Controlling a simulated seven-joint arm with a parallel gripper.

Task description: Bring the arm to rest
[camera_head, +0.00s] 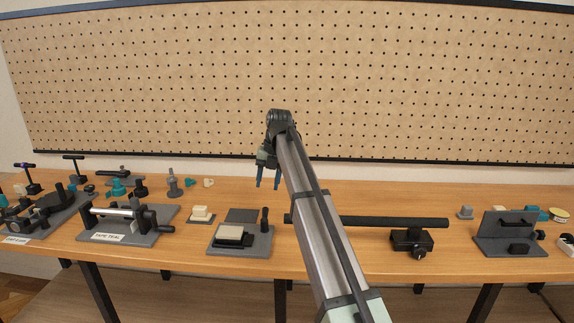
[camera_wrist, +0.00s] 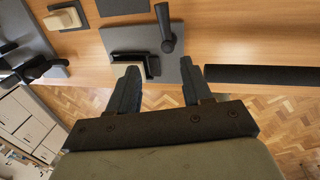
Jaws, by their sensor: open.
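My gripper (camera_head: 268,181) hangs at the end of my raised arm, above the wooden table (camera_head: 365,198) and in front of the pegboard. Its two fingers point down and are apart, with nothing between them. In the wrist view my gripper (camera_wrist: 156,88) also shows with its fingers spread and empty. Beyond the fingertips lies a grey plate fixture (camera_wrist: 118,38) with an upright black handle. The same fixture (camera_head: 262,244) stands near the table's front edge in the head view. My gripper does not touch it.
A black bar (camera_head: 375,222) lies right of my arm beside a black clamp block (camera_head: 411,241). A grey bracket (camera_head: 493,230) stands at right. A roller fixture (camera_head: 143,238) and several small parts crowd the left. The pegboard (camera_head: 400,80) rises behind the table.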

